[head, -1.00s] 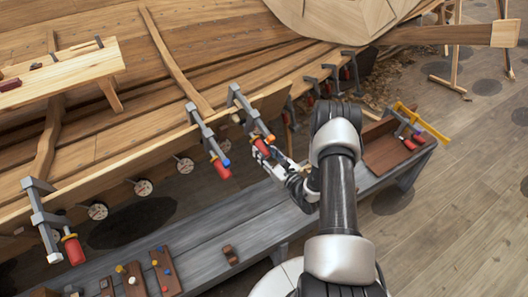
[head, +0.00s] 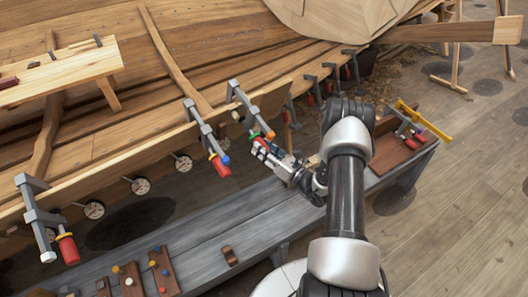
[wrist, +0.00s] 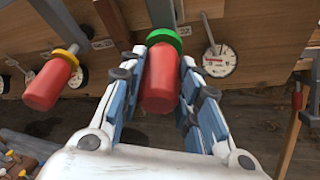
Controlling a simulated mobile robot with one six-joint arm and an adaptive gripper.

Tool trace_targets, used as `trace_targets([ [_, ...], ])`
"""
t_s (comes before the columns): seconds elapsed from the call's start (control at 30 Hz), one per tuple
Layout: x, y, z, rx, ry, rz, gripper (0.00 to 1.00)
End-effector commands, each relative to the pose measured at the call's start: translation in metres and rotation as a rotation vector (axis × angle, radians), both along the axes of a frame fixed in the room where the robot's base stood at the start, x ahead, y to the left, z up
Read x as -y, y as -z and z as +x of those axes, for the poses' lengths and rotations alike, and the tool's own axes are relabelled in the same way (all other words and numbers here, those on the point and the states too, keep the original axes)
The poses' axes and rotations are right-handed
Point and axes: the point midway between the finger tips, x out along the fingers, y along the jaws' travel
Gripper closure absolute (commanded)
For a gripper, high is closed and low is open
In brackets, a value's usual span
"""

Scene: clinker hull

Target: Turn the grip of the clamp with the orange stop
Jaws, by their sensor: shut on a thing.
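The clamp with the orange stop (head: 270,135) hangs on the hull's plank edge, its grey bar (head: 240,98) running down toward my arm. Its red grip (wrist: 161,82) has a green collar (wrist: 163,39) and sits between my fingers in the wrist view. My gripper (wrist: 164,75) is shut on this grip, one blue-and-white finger on each side. In the head view my gripper (head: 268,152) partly covers the grip. The orange stop is not visible in the wrist view.
A neighbouring clamp (head: 201,124) with a blue stop stands to the left; its red grip (wrist: 48,83) has a yellow collar. Round dials (wrist: 220,60) sit behind. A grey bench (head: 195,255) below carries wooden blocks. A brown tray (head: 392,150) lies at its right end.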

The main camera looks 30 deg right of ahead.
Motion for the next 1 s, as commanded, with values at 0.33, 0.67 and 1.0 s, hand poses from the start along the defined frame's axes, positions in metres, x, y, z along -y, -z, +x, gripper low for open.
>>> trace_targets([
  [0.33, 0.0005, 0.0022, 0.0002, -0.037, -0.087, 0.221, 0.93],
  [0.67, 0.0006, 0.0011, 0.0001, -0.053, -0.125, 0.32, 0.93],
  [1.0, 0.0006, 0.0005, 0.0002, -0.056, -0.129, 0.332, 0.93],
])
